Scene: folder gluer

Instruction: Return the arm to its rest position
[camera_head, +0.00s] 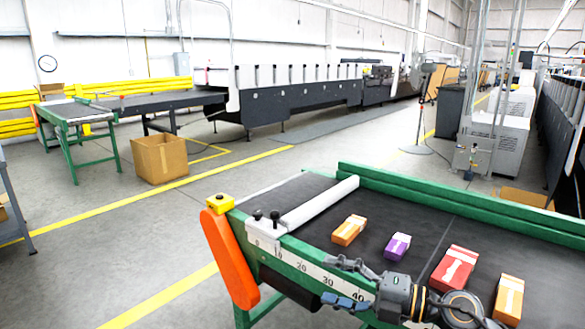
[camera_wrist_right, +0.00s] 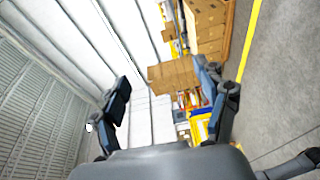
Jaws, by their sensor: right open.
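My right gripper (camera_head: 345,285) is in the lower middle of the head view, in front of the near green side rail of the conveyor (camera_head: 430,225). Its fingers point left, spread apart and empty. In the right wrist view the open fingers (camera_wrist_right: 165,95) frame only distant boxes and wall, with nothing between them. On the black belt lie an orange box (camera_head: 349,230), a purple box (camera_head: 397,246), a red box (camera_head: 454,268) and another orange box (camera_head: 508,299); the gripper is apart from them. My left gripper is not in view.
An orange end guard (camera_head: 229,258) and a yellow button box (camera_head: 220,202) stand at the conveyor's left end. A cardboard box (camera_head: 159,158) sits on the floor beyond. A long machine (camera_head: 300,95) runs along the back.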

